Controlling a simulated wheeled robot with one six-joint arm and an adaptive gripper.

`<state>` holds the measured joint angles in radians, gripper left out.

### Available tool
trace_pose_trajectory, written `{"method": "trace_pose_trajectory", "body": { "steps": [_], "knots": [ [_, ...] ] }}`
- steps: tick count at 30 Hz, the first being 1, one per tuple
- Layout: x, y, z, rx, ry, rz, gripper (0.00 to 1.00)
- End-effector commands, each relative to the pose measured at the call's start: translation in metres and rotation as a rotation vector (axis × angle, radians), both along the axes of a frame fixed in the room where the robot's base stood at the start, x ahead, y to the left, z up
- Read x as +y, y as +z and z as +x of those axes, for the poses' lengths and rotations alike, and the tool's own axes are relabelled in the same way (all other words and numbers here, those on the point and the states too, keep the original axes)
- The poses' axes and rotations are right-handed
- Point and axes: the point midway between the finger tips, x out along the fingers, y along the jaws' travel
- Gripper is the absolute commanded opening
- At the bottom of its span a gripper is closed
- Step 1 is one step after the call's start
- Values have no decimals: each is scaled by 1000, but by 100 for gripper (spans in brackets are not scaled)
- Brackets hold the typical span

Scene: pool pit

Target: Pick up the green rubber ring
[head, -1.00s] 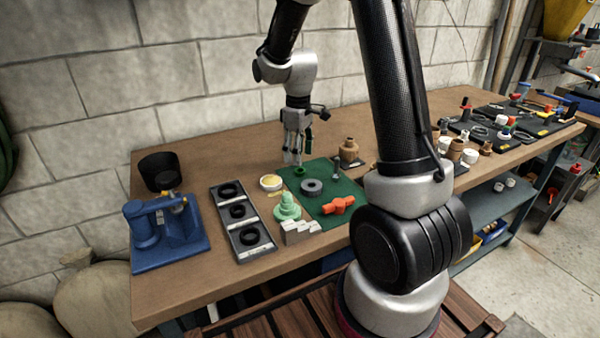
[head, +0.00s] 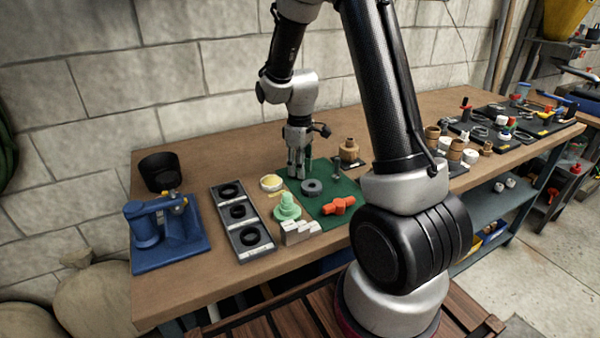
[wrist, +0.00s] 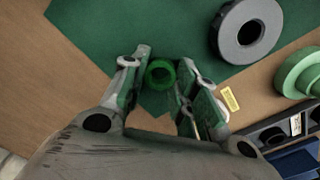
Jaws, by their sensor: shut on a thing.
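The green rubber ring (wrist: 160,74) sits between my two fingertips in the wrist view, at the corner of the dark green mat (wrist: 130,35). My gripper (wrist: 163,70) is shut on the ring, with a finger on each side of it. In the head view my gripper (head: 298,173) points down at the back left part of the mat (head: 352,187), and its fingers hide the ring. I cannot tell whether the ring still touches the mat.
A grey ring (head: 312,187) lies close by on the mat, with an orange part (head: 340,206) nearer the front. A pale green stepped part (head: 287,208), a cream-filled dish (head: 271,183) and a tray of black rings (head: 245,238) stand left. A brown fitting (head: 349,151) stands behind.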

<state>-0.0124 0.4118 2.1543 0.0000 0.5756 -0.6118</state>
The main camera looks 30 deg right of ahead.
Motion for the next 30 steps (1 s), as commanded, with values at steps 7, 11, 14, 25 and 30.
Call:
{"method": "trace_pose_trajectory", "body": {
  "steps": [7, 11, 14, 25, 30],
  "knots": [
    [0, 10, 1, -4, 0, 1, 18],
    [0, 35, 2, -7, 0, 0, 18],
    [0, 57, 1, -5, 0, 0, 18],
    [0, 100, 0, 0, 0, 0, 18],
    [0, 101, 0, 0, 0, 0, 18]
  ]
}}
